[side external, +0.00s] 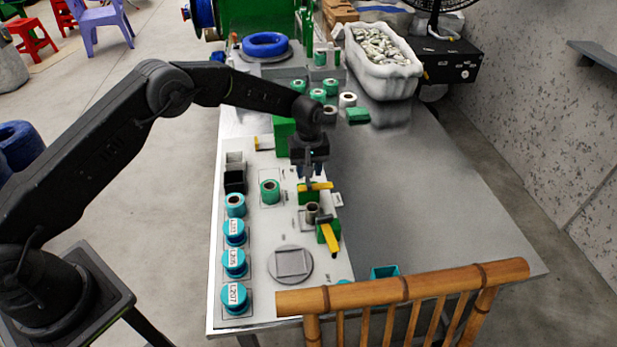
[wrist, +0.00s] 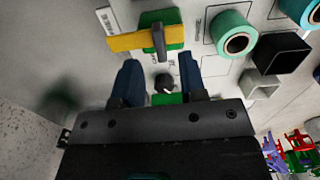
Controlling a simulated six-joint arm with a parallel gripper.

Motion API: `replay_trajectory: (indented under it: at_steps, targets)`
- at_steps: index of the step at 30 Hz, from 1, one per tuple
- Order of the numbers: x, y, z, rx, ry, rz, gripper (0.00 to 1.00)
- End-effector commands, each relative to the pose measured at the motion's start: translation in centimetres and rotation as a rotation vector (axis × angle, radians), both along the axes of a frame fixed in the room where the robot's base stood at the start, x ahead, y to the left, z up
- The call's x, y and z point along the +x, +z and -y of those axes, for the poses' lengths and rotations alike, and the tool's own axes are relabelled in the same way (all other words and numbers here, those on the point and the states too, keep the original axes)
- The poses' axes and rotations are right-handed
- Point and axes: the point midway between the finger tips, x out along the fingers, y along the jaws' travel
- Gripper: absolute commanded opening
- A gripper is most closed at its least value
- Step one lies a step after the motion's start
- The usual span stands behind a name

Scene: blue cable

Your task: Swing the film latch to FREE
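A yellow lever (side external: 318,186) on a green block lies just beneath my gripper (side external: 311,178) in the side view. In the wrist view, the yellow lever (wrist: 128,42) lies across its green base (wrist: 158,17), with a grey upright piece at its middle. My gripper (wrist: 159,70) has its two blue fingers apart with nothing held between them. The lever appears beyond the fingertips; I cannot tell whether they touch it. A second yellow lever (side external: 331,240) on a green block sits nearer the camera. The labels are too small to read, so I cannot tell which lever is marked film.
A green spool (side external: 270,191), a black square box (side external: 235,181) and several teal spools (side external: 234,262) stand left of the levers. A grey round plate (side external: 291,264) lies in front. A dark knob (wrist: 163,83) shows between my fingers. The grey tabletop (side external: 400,190) at right is clear.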

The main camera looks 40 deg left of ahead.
Motion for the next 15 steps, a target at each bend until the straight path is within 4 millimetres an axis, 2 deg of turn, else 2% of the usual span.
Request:
replay_trajectory:
  at_steps: [1, 6, 12, 15]
  targets:
    - [0.1, 1.4, 0.0, -0.001, 0.0, 0.005, 0.38]
    - [0.0, 5.3, 0.0, 0.0, 0.001, 0.004, 0.38]
    - [0.0, 8.6, 0.0, 0.0, 0.001, 0.003, 0.38]
    - [0.0, 9.5, 0.0, 0.0, 0.001, 0.001, 0.38]
